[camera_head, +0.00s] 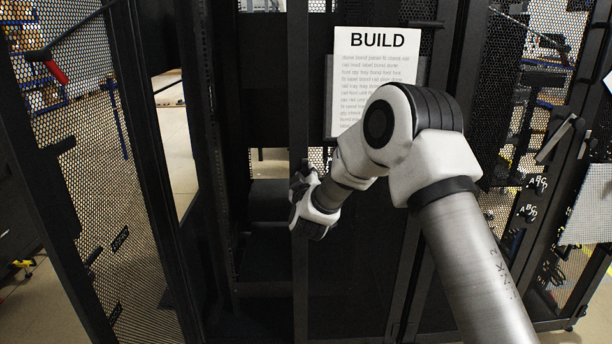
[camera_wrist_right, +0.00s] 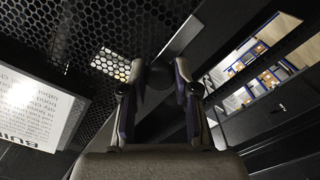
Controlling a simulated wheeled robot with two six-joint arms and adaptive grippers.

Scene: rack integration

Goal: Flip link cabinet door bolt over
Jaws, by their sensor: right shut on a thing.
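My right arm reaches in from the lower right in the head view. Its gripper (camera_head: 303,182) is at a dark vertical post of the rack cabinet, pointing left and away. In the right wrist view the two fingers (camera_wrist_right: 158,82) are shut around a dark, rounded piece, which I take to be the door bolt (camera_wrist_right: 161,73). A flat grey bar (camera_wrist_right: 181,38) runs up and to the right from beside it. In the head view the gripper hides the bolt. My left gripper is not in view.
A white BUILD sheet (camera_head: 378,55) hangs behind my right arm. More mesh panels (camera_head: 507,150) stand at the right. The dark cabinet interior (camera_head: 262,240) lies below the gripper.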

